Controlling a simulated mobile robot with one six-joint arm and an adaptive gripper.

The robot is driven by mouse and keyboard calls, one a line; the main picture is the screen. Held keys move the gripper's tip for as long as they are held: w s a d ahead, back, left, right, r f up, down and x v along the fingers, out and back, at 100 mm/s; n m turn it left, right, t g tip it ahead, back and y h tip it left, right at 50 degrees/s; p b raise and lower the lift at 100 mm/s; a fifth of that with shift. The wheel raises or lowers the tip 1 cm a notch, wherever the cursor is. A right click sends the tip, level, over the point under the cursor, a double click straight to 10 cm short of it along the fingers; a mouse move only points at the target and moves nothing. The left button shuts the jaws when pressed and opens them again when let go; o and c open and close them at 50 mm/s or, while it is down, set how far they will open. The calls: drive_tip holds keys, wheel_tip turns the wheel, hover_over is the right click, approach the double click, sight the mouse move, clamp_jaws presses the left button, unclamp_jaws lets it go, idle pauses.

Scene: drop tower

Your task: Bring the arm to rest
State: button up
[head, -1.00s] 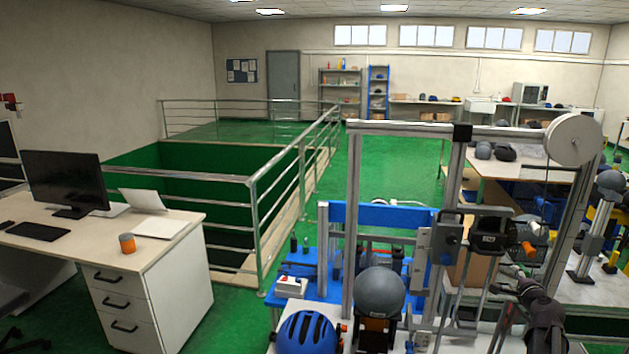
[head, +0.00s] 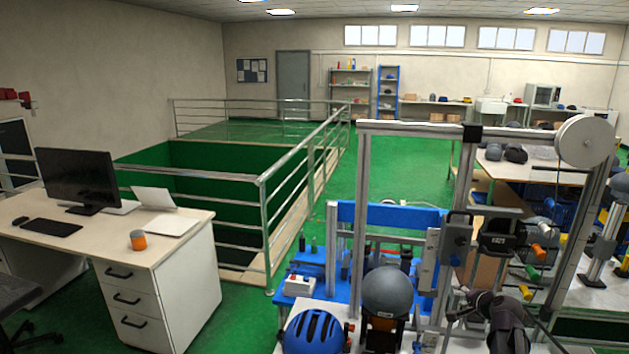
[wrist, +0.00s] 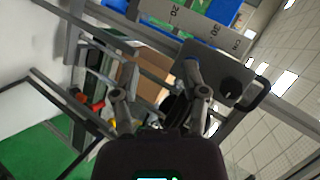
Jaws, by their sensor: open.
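My gripper (wrist: 161,95) is open and empty in the wrist view, its two grey fingers apart with nothing between them. In the head view my gripper (head: 452,305) shows low at the right, fingers toward the left, in front of the drop tower frame (head: 361,190). A grey ball-like headform (head: 387,291) stands on the tower's base left of my gripper, apart from it. A blue helmet (head: 315,333) sits further left at the bottom edge. In the wrist view a scale plate (wrist: 195,25) and a grey box with a black knob (wrist: 222,80) lie beyond my fingers.
A white pulley wheel (head: 584,141) tops the tower at the right. A desk (head: 160,255) with a monitor (head: 78,180) stands left. A railing (head: 265,225) surrounds a floor opening. Open green floor (head: 385,165) lies behind the tower.

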drive_tip(key=s+a+f+n+g, duration=0.3)
drive_tip(key=s+a, duration=0.3)
drive_tip(key=a, duration=0.2)
drive_tip(key=s+a+f+n+g+h, duration=0.1)
drive_tip(key=s+a+f+n+g, duration=0.2)
drive_tip(key=s+a+n+g, duration=0.2)
drive_tip(key=s+a+f+n+g, duration=0.3)
drive_tip(key=s+a, duration=0.5)
drive_tip(key=a, duration=0.4)
drive_tip(key=shift+f+n+g+h, duration=0.3)
drive_tip(key=shift+n+g, duration=0.2)
drive_tip(key=shift+n, duration=0.5)
